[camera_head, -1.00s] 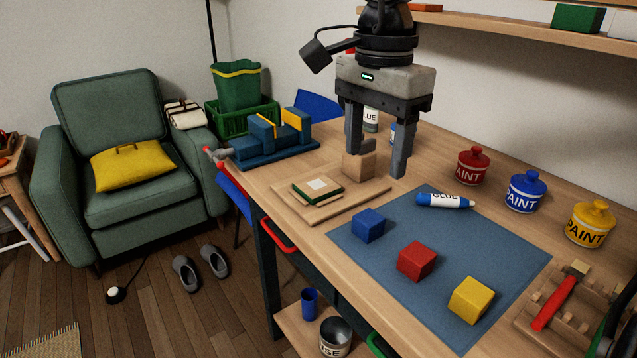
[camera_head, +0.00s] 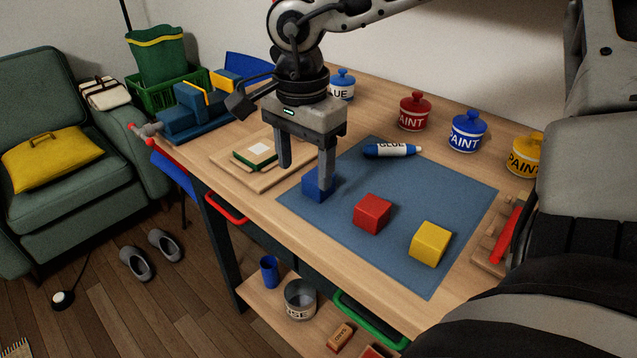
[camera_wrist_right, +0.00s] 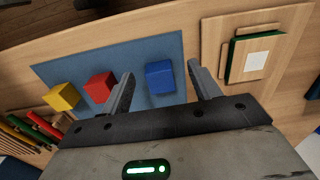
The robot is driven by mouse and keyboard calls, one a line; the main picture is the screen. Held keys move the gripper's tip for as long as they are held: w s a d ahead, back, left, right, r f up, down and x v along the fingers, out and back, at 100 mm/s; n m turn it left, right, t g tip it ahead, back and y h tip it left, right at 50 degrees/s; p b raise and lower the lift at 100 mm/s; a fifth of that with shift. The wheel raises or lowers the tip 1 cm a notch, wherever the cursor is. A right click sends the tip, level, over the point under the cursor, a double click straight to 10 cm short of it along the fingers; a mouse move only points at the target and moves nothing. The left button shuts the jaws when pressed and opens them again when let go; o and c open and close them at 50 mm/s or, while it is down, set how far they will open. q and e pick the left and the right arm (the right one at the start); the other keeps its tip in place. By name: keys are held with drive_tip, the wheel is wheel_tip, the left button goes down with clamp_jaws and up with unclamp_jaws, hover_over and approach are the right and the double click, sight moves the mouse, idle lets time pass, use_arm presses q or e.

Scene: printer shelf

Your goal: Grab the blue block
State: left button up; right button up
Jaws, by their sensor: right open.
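The blue block (camera_head: 314,190) lies at the left corner of the blue mat (camera_head: 400,262), partly hidden behind a finger. My right gripper (camera_head: 305,180) is open and empty and points down over the block's area. In the right wrist view the blue block (camera_wrist_right: 160,77) shows between the two open fingers (camera_wrist_right: 161,73), with mat visible around it. I cannot tell exactly how high the fingertips are above it. My left gripper is not in view.
A red block (camera_head: 372,213) and a yellow block (camera_head: 430,243) stand on the mat. A glue bottle (camera_head: 392,150) lies at its back edge. A wooden board with a green-edged piece (camera_head: 255,155) is left of the gripper. Paint pots, red (camera_head: 415,111) and blue (camera_head: 467,131), stand behind.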

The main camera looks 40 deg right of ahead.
sight(310, 182)
drive_tip(key=f, duration=0.4)
drive_tip(key=shift+s+d+f, duration=0.15)
drive_tip(key=shift+s+d, duration=0.1)
drive_tip(key=shift+d, duration=0.15)
drive_tip(key=c, duration=1.1)
drive_tip(key=shift+o, duration=0.2)
